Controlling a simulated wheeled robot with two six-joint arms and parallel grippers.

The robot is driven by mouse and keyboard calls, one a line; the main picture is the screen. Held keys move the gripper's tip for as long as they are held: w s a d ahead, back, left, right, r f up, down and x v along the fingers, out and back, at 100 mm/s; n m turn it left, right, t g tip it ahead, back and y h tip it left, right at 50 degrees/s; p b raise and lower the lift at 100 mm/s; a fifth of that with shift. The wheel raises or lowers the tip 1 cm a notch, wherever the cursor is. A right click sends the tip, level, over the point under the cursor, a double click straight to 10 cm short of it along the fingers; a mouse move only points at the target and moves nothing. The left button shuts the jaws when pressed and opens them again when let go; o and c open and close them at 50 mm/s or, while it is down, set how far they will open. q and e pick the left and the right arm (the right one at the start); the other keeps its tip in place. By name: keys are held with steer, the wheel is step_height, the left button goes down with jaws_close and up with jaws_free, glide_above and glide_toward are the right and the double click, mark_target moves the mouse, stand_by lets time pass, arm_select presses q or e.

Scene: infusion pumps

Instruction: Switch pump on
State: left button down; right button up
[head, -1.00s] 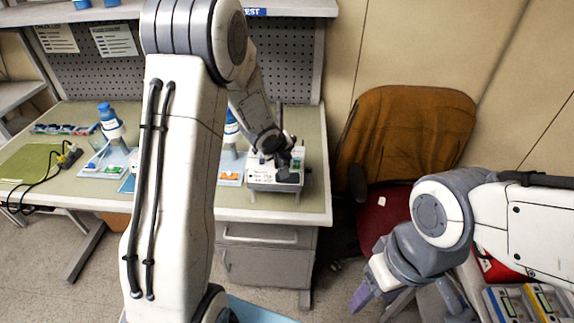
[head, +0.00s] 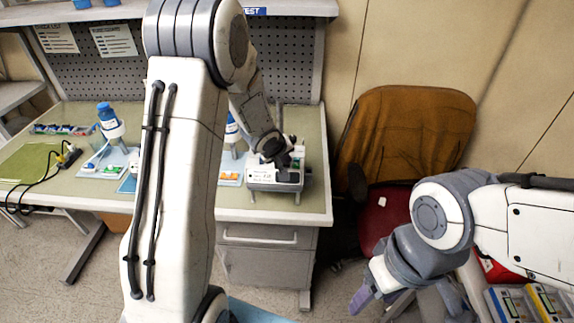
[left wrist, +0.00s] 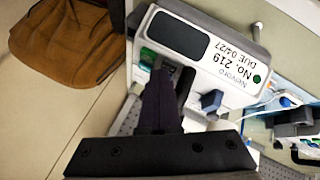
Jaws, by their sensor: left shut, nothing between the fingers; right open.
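The white infusion pump (head: 262,186) stands near the right end of the bench in the head view. In the left wrist view the pump (left wrist: 232,60) shows a dark screen, a label reading "No. 219, DUE 04/27", and a round green spot. My left gripper (head: 284,160) is at the pump's top in the head view. In the left wrist view its dark fingers (left wrist: 160,88) are shut, empty, and beside the pump's screen edge; I cannot tell whether they touch it. They hide part of the pump. My right gripper (head: 372,292) is open and empty, away from the bench at lower right.
An orange-brown chair (head: 410,130) stands right of the bench. More devices (head: 525,303) sit at lower right.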

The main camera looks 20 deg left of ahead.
mark_target(286, 166)
arm_select(q)
steer(key=shift+f, duration=0.3)
steer(key=shift+r, duration=0.1)
stand_by(0.3)
steer(key=shift+r+p, duration=0.85)
steer(key=shift+p, duration=0.15)
step_height(286, 166, up, 5)
steer(key=p, duration=0.5)
steer(key=shift+p, duration=0.3)
